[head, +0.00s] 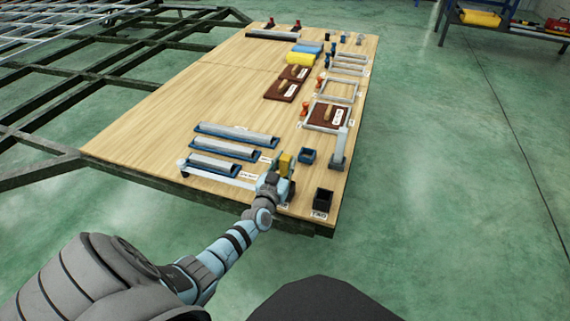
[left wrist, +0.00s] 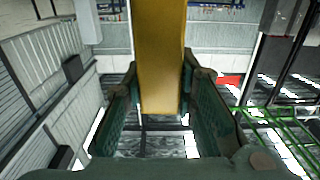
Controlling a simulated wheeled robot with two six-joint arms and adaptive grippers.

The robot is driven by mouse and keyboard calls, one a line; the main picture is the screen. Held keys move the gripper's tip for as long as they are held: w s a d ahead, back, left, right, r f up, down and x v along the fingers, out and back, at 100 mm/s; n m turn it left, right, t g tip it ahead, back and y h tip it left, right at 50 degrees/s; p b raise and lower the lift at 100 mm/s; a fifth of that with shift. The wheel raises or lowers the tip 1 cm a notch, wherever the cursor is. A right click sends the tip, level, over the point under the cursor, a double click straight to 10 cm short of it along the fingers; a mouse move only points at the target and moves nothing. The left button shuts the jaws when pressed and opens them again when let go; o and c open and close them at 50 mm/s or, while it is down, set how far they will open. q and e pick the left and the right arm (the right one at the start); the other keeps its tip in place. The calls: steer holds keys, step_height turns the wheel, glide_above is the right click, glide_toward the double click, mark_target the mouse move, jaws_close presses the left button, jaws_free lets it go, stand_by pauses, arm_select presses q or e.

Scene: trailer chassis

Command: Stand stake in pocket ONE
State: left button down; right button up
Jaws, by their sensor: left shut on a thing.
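My left gripper (head: 280,180) is at the near right end of the wooden table, shut on a yellow stake (head: 286,163). In the left wrist view the yellow stake (left wrist: 160,55) sits between the two green fingers (left wrist: 158,105). Its top shows above the gripper in the head view; its lower part is hidden. A black square pocket (head: 323,200), labelled TWO, stands open and empty-looking to the right. A label beside my gripper is mostly covered. Pocket ONE is not clearly visible there, so I cannot tell whether the stake is in it. My right gripper is not in view.
Blue trays with grey bars (head: 236,135) lie to the left. Frames and brown boards (head: 287,90) lie farther back. The table's (head: 150,120) left part is clear.

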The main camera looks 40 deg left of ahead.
arm_select(q)
steer(key=shift+f, duration=0.15)
steer(key=c, duration=1.3)
jaws_free()
